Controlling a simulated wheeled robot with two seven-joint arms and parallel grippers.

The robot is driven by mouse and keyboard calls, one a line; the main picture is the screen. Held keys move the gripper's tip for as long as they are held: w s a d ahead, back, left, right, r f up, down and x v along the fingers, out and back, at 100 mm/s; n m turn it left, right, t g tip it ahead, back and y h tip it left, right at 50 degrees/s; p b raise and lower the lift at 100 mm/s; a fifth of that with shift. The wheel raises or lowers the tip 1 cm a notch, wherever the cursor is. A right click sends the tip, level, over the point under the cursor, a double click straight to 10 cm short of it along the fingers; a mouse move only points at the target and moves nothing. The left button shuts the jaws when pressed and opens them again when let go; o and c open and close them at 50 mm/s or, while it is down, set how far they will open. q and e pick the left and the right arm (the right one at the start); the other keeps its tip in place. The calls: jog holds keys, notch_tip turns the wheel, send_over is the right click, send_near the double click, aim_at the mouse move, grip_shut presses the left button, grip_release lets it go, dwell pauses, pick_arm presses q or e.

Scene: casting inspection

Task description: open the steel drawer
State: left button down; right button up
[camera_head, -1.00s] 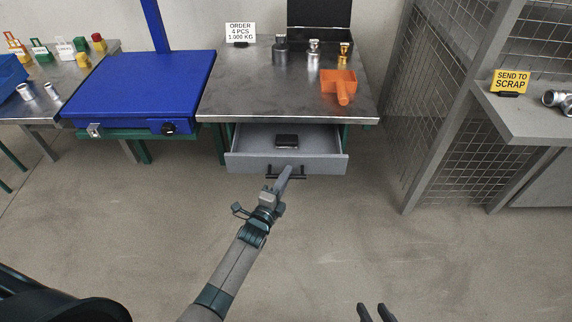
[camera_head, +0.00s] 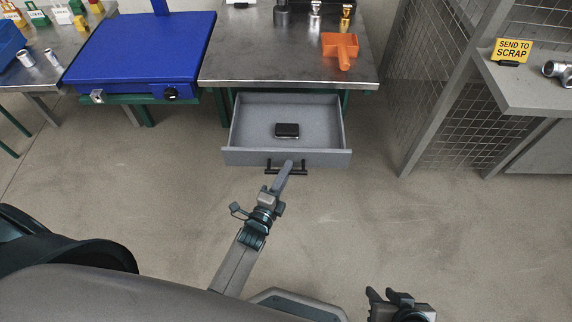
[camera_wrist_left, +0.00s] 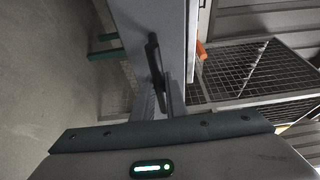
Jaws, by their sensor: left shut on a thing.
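The steel drawer (camera_head: 240,157) is pulled out from under the steel-topped bench, its inside in view. A small black box (camera_head: 287,130) lies in it. A black bar handle (camera_head: 272,168) is on the drawer front; it also shows in the left wrist view (camera_wrist_left: 153,55). My left gripper (camera_head: 286,166) is shut on the handle, and its fingers (camera_wrist_left: 168,95) show at the handle in the left wrist view. My right gripper (camera_head: 375,294) is at the bottom of the head view, away from the drawer, its fingers apart with nothing between them.
The steel bench top (camera_head: 260,70) carries an orange scoop (camera_head: 341,47) and metal pieces at the back. A blue platform (camera_head: 140,55) stands left. A mesh cage (camera_head: 455,130) and a shelf with a scrap sign (camera_head: 513,50) stand right. The floor before the drawer is clear.

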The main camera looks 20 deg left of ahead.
pick_arm(q)
jog(key=c, duration=1.8)
grip_release()
jog(key=shift+o, duration=0.2)
jog(key=s+a, duration=0.2)
jog(key=s, duration=1.5)
jog(key=shift+s, duration=0.15)
